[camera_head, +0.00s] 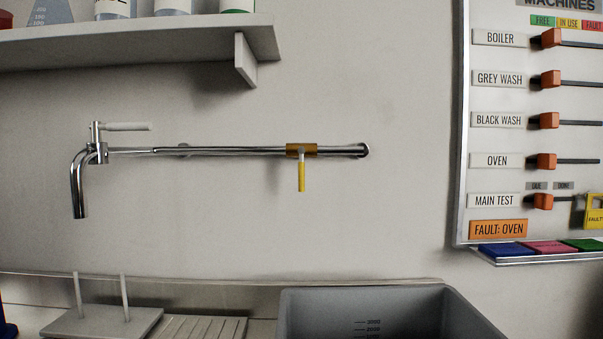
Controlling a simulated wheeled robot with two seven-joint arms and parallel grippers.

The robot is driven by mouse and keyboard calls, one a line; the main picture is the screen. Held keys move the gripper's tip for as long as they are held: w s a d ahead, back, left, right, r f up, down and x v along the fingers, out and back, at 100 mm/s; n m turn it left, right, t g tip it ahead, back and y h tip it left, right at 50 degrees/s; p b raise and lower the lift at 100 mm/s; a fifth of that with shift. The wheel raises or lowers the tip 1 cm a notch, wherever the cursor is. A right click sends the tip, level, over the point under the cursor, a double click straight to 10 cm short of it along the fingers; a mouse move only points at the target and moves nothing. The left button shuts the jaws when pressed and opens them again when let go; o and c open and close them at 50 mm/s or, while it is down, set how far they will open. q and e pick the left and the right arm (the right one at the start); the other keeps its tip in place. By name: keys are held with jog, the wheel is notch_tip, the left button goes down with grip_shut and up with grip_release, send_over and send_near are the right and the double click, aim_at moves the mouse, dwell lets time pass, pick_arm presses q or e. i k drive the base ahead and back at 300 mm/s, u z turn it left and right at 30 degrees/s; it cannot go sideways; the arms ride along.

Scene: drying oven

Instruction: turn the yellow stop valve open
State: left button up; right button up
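The yellow stop valve (301,150) sits on a chrome pipe (230,151) that runs across the wall. Its yellow lever handle (301,177) hangs straight down, at right angles to the pipe. At the pipe's left end is a chrome tap (78,185) with a bent spout pointing down and a white lever (126,126) pointing right. Neither of my grippers shows in the head view.
A grey basin (455,318) stands below the pipe. A grey rack with two pegs (100,322) is at lower left. A shelf (130,45) with bottles hangs above. A machines board (455,150) is on the right. The wall around the valve is clear.

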aim_at(302, 169)
jog(key=k, duration=0.9)
